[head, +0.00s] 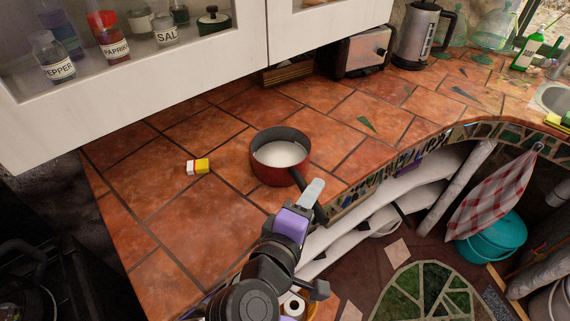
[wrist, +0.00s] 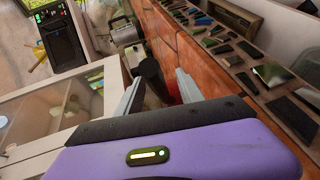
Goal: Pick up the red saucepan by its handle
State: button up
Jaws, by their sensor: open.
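The red saucepan (head: 268,174) stands upright on the tiled counter near its curved front edge, with something whitish inside. Its dark handle (head: 320,213) points toward the front edge and is partly hidden behind my gripper (head: 314,190). My gripper is open, with a purple body and grey fingers, close to the handle at the counter edge. In the wrist view, a dark piece that looks like the handle (wrist: 149,72) shows between the two grey fingertips (wrist: 157,88). I cannot tell whether the fingers touch it.
A toaster (head: 362,50) and a kettle (head: 417,34) stand at the back. A wall cabinet (head: 130,90) overhangs the counter at the left.

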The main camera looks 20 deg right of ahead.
jog(key=x, duration=0.3)
jog(key=shift+d, duration=0.1)
jog(key=shift+c, duration=0.2)
grip_shut()
dwell(1.1)
jog(key=shift+r, duration=0.2)
